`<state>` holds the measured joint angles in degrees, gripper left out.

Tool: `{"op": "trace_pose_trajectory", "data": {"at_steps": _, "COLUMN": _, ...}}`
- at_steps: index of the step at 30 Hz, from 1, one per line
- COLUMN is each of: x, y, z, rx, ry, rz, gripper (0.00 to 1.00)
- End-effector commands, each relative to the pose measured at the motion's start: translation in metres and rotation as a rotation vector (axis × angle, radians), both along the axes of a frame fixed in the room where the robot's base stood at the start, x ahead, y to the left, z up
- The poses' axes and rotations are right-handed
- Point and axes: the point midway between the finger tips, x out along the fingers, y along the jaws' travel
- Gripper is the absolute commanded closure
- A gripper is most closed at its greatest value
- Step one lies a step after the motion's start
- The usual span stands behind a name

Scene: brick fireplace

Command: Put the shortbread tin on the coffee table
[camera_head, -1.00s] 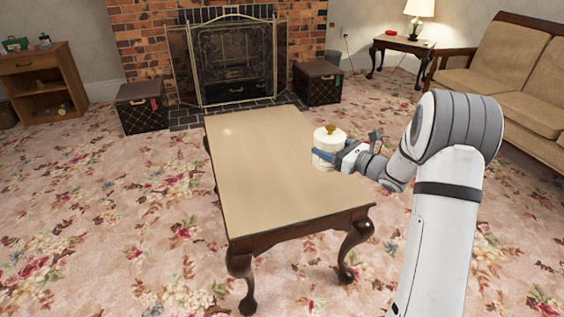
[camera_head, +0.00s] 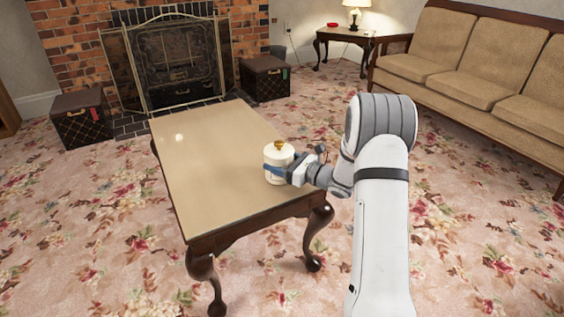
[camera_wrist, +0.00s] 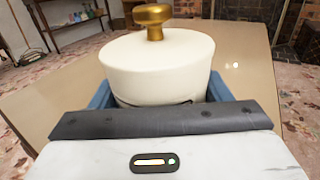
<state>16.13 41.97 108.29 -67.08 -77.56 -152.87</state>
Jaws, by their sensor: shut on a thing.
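The shortbread tin (camera_head: 278,158) is a round cream-white canister with a gold knob on its lid. My gripper (camera_head: 276,171) has its blue fingers on either side of the tin and is shut on it. The tin is upright, over the right part of the coffee table (camera_head: 205,170); I cannot tell whether its base touches the top. In the wrist view the tin (camera_wrist: 157,65) fills the middle between the blue fingers (camera_wrist: 160,100), with the tan tabletop behind it. The tin's lower part is hidden by the gripper there.
The coffee table's top is otherwise bare. A brick fireplace with a screen (camera_head: 175,65) stands behind, with a dark box (camera_head: 82,118) and another box (camera_head: 264,78) beside it. A sofa (camera_head: 480,70) and a lamp table (camera_head: 340,42) are at the right. Floral carpet lies around.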

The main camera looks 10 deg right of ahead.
Motion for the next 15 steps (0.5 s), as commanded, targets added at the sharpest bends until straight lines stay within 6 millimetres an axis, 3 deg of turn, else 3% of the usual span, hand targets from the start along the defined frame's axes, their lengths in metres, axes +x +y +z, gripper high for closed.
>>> {"op": "trace_pose_trajectory", "data": {"at_steps": 2, "x": 0.0001, "y": -0.0002, "z": -0.0024, "rx": 0.0, "ry": 0.0, "rz": 0.0, "gripper": 0.54}}
{"op": "trace_pose_trajectory", "data": {"at_steps": 3, "x": 0.0, "y": -0.0003, "z": -0.0023, "rx": 0.0, "ry": 0.0, "rz": 0.0, "gripper": 0.27}}
{"op": "trace_pose_trajectory", "data": {"at_steps": 10, "x": 0.0, "y": -0.0004, "z": -0.0022, "rx": 0.0, "ry": 0.0, "rz": -0.001, "gripper": 0.08}}
{"op": "trace_pose_trajectory", "data": {"at_steps": 15, "x": 0.0, "y": -0.0006, "z": -0.0022, "rx": 0.0, "ry": 0.0, "rz": -0.001, "gripper": 0.08}}
